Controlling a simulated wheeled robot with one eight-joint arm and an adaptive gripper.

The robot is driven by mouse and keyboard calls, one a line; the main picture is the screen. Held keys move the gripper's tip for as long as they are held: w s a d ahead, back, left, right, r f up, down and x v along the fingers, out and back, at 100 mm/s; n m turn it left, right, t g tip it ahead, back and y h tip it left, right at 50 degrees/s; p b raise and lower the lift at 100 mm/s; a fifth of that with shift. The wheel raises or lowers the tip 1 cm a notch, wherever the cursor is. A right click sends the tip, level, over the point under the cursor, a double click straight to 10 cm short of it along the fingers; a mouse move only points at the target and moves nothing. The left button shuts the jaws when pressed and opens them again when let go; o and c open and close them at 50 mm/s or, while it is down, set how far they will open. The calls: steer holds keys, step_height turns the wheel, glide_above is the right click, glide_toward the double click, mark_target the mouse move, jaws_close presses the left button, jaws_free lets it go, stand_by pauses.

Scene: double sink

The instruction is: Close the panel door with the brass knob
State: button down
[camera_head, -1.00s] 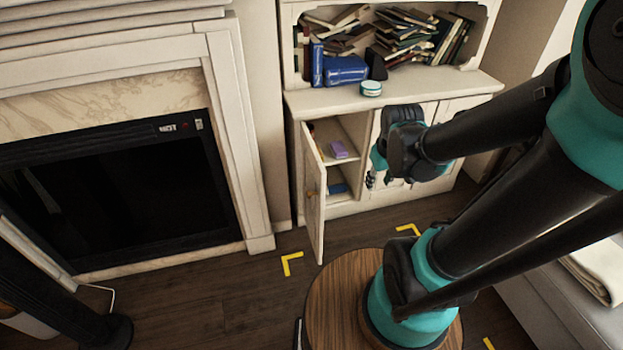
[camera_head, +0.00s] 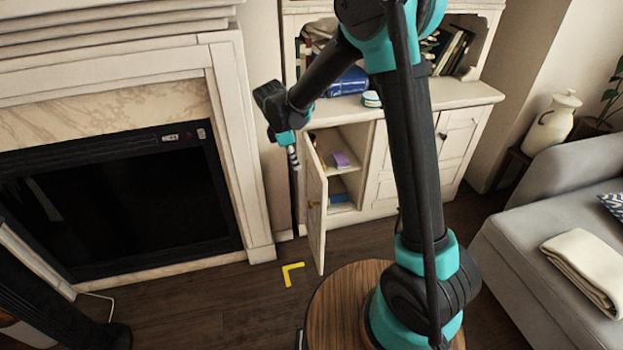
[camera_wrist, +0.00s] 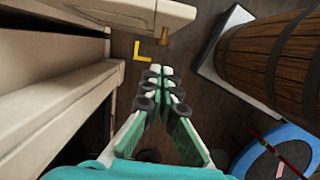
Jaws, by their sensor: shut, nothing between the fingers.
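The cream panel door (camera_head: 316,222) of the low cabinet stands wide open, swung out into the room. Its small brass knob (camera_head: 312,204) is on the outer face, on the left side in the head view. In the wrist view the door's edge (camera_wrist: 172,12) shows at the top, with the brass knob (camera_wrist: 164,36) just below it. My gripper (camera_head: 294,164) is shut and empty, on the knob side of the door near its upper part. In the wrist view the closed fingertips (camera_wrist: 160,72) point toward the door, apart from the knob.
The fireplace (camera_head: 110,190) stands close on the left. The cabinet's open compartment (camera_head: 345,150) holds a purple item (camera_head: 341,160). Books and a round tin (camera_head: 371,99) are above on the cabinet. A grey sofa (camera_head: 530,240) is at the right. Floor before the door is clear.

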steer(key=x, duration=0.3)
steer(key=d+x, duration=0.1)
steer(key=x, duration=0.3)
steer(key=d+x, duration=0.1)
steer(key=x, duration=0.2)
steer(key=shift+w+d, duration=0.15)
steer(key=shift+w, duration=0.15)
steer(key=shift+w+d, duration=0.25)
steer(key=shift+d, duration=0.55)
